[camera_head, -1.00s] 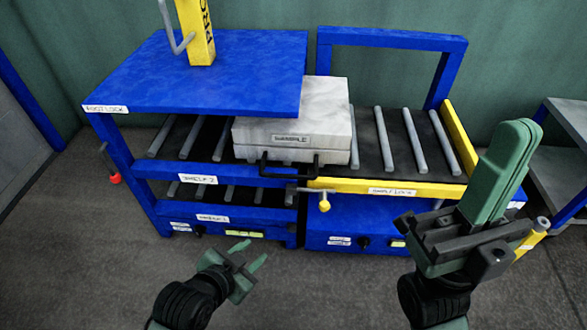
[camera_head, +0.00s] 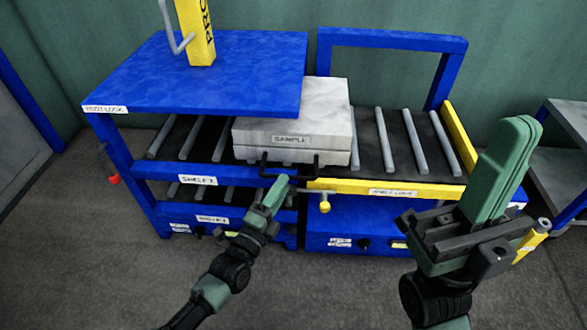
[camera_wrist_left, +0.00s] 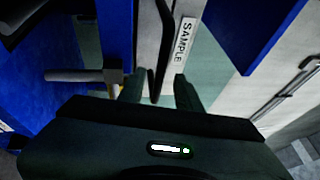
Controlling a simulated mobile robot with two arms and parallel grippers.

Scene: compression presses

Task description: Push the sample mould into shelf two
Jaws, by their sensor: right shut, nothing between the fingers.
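The sample mould (camera_head: 292,125), a grey-white block labelled SAMPLE, lies on rollers across the junction of shelf two (camera_head: 180,140) and the yellow-edged roller table (camera_head: 400,150). Its left part is under the blue top plate. A black handle (camera_head: 290,168) is on its front. My left gripper (camera_head: 275,188) is just in front of and below the handle. In the left wrist view its fingers (camera_wrist_left: 160,95) are apart, with the dark handle (camera_wrist_left: 164,50) between or just beyond them; contact cannot be told. My right gripper (camera_head: 522,125) is shut and empty, pointing up at the right.
A yellow knob (camera_head: 324,206) hangs below the table's front edge, close right of my left gripper. The blue top plate (camera_head: 200,75) overhangs shelf two. A red knob (camera_head: 114,180) is at far left. A grey cart (camera_head: 565,150) stands right. Floor in front is clear.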

